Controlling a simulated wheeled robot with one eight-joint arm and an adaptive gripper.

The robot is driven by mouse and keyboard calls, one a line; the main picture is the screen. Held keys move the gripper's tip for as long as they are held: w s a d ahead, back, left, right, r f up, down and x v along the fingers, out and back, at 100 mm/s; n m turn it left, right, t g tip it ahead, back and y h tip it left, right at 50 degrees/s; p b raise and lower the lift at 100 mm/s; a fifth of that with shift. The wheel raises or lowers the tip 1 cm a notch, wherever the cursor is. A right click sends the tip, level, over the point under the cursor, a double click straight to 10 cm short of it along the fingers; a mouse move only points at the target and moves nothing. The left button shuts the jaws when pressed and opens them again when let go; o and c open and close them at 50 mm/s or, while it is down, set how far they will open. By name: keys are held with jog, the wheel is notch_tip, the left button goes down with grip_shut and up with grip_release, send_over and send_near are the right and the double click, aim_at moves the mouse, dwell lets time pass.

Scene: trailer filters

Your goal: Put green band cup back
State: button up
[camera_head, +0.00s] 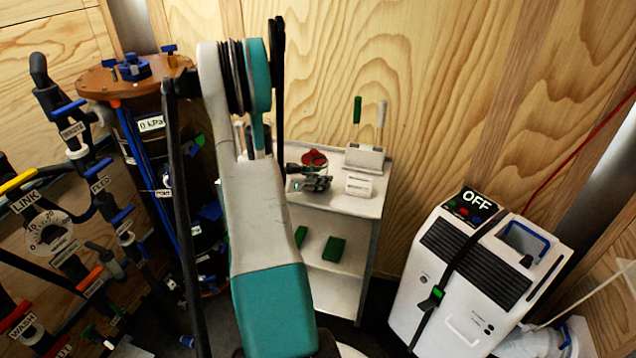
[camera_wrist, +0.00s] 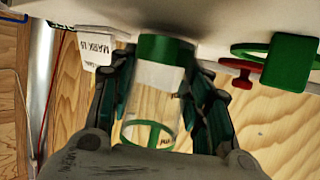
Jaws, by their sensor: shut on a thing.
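In the wrist view, a clear cup (camera_wrist: 150,102) with a wide green band at its upper end and a green ring at its lower end sits between the fingers of my gripper (camera_wrist: 163,70). The dark green fingers are shut on its sides. The banded end is close to a pale surface (camera_wrist: 220,18) along the top of the picture; I cannot tell whether they touch. In the head view I cannot make out the cup clearly.
The wrist view shows a "MARK 15" tag (camera_wrist: 96,50), a red knob (camera_wrist: 241,73) and a green block (camera_wrist: 290,64) near the cup. In the head view, a white shelf unit (camera_head: 366,199) stands by the wall, left of a white machine marked OFF (camera_head: 468,275). Labelled pipes fill the left.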

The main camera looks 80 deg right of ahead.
jog(key=shift+f, duration=0.25)
jog(key=o, duration=1.2)
jog(key=shift+w+a+r, duration=0.1)
jog(key=shift+a+r, duration=0.05)
jog(key=p+v, duration=0.3)
jog(key=v, duration=0.8)
jog(key=shift+w+a+p, duration=0.2)
jog(key=shift+w+p, duration=0.05)
jog(key=shift+p, duration=0.05)
jog(key=shift+r, duration=0.15)
